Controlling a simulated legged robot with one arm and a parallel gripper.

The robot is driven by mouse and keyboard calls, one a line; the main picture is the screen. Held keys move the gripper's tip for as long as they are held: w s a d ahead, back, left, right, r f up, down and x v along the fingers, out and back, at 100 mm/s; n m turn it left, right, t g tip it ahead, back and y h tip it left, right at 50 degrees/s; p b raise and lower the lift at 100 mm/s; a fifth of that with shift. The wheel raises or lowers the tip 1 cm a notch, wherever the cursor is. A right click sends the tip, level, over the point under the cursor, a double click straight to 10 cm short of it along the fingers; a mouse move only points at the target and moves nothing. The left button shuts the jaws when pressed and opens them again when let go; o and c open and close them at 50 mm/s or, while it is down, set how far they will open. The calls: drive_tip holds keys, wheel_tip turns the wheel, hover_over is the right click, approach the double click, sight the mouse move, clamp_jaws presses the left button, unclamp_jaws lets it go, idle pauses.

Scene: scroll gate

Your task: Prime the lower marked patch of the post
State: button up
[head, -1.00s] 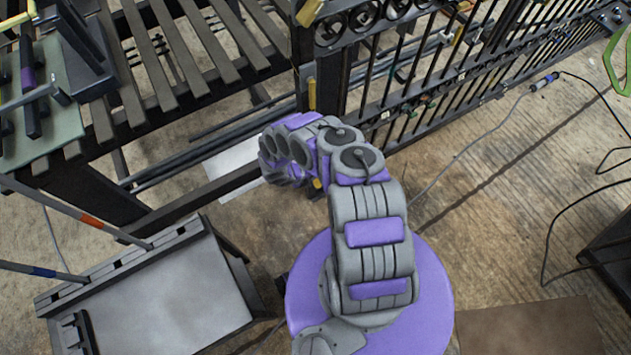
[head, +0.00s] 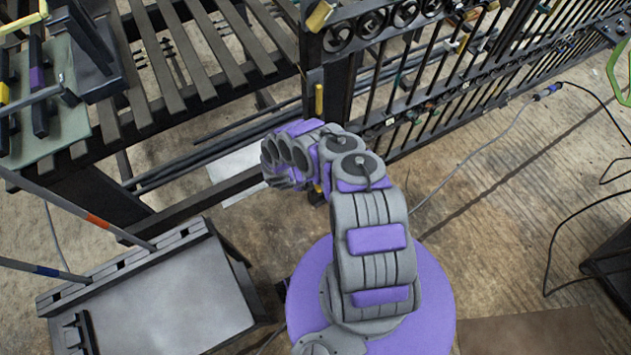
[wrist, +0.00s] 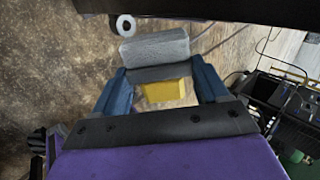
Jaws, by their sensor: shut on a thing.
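The dark post (head: 338,92) stands at the near end of the gate, just beyond my arm in the head view. A small yellow piece (head: 319,100) shows on its left side. My arm hides the lower post, and I cannot make out the lower marked patch. In the wrist view my gripper (wrist: 163,86) has blue fingers shut on a tool with a yellow block (wrist: 168,91) and a grey pad-like head (wrist: 155,48) beyond it. A wide dark surface (wrist: 190,10) crosses the top of that view; I cannot tell whether the pad touches it.
The scrolled gate (head: 440,75) runs off to the right. A dark slatted bench (head: 175,60) stands at the upper left, with a green mat (head: 55,135) and tools. A grey-topped stand (head: 165,305) is at the lower left. A pale sheet (head: 238,168) and cables lie on the floor.

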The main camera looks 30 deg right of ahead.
drive_tip(key=shift+w+a, duration=0.1)
drive_tip(key=shift+w, duration=0.05)
drive_tip(key=shift+w, duration=0.35)
drive_tip(key=shift+w, duration=0.35)
